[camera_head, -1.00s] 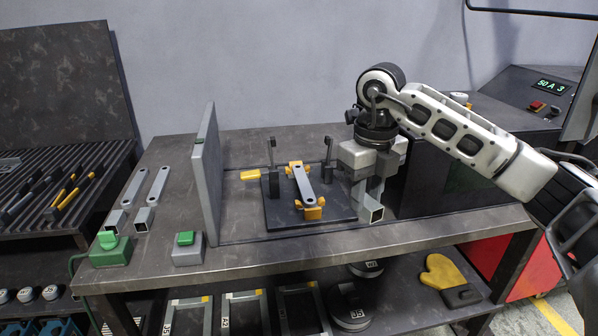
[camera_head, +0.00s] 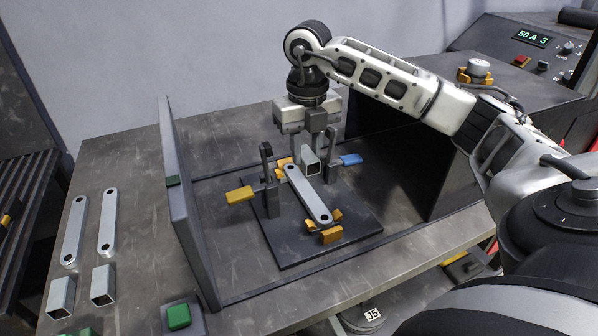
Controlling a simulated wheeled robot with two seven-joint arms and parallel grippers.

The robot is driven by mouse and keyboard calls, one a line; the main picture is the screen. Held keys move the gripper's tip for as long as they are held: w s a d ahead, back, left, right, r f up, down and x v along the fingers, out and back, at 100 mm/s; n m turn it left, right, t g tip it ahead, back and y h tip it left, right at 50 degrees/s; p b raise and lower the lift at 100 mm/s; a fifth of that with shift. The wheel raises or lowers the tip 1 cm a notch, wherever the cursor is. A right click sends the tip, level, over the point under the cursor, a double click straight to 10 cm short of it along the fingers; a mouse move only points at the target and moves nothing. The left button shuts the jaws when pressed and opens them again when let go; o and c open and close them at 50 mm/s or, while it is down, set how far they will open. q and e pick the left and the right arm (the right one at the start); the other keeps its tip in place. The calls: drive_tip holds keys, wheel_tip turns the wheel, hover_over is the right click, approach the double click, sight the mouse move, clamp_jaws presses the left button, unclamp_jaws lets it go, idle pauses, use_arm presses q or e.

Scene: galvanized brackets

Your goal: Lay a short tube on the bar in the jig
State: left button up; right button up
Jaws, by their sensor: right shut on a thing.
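My right gripper (camera_head: 313,150) points down over the jig and is shut on a short square tube (camera_head: 311,164), whose open end faces me. The tube is by the far half of the flat grey bar (camera_head: 307,194); I cannot tell whether it touches the bar. The bar lies slantwise in the jig, between yellow locating blocks (camera_head: 331,236) on a dark base plate (camera_head: 282,244). Upright black clamps (camera_head: 269,180) stand on either side, one with a yellow handle (camera_head: 240,194), one with a blue handle (camera_head: 351,160). My left gripper is not in view.
A tall grey panel (camera_head: 183,200) stands left of the jig and a dark screen (camera_head: 430,165) right of it. Two more bars (camera_head: 75,229) and two short tubes (camera_head: 103,285) lie on the table at the left. A green-buttoned box (camera_head: 179,316) sits at the front.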

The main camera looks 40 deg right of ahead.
sight(306, 179)
drive_tip(key=shift+f, duration=3.05)
drive_tip(key=shift+f, duration=0.15)
drive_tip(key=o, duration=1)
wheel_tip(306, 179, up, 12)
drive_tip(key=shift+r, duration=0.2)
drive_tip(key=shift+f, duration=0.1)
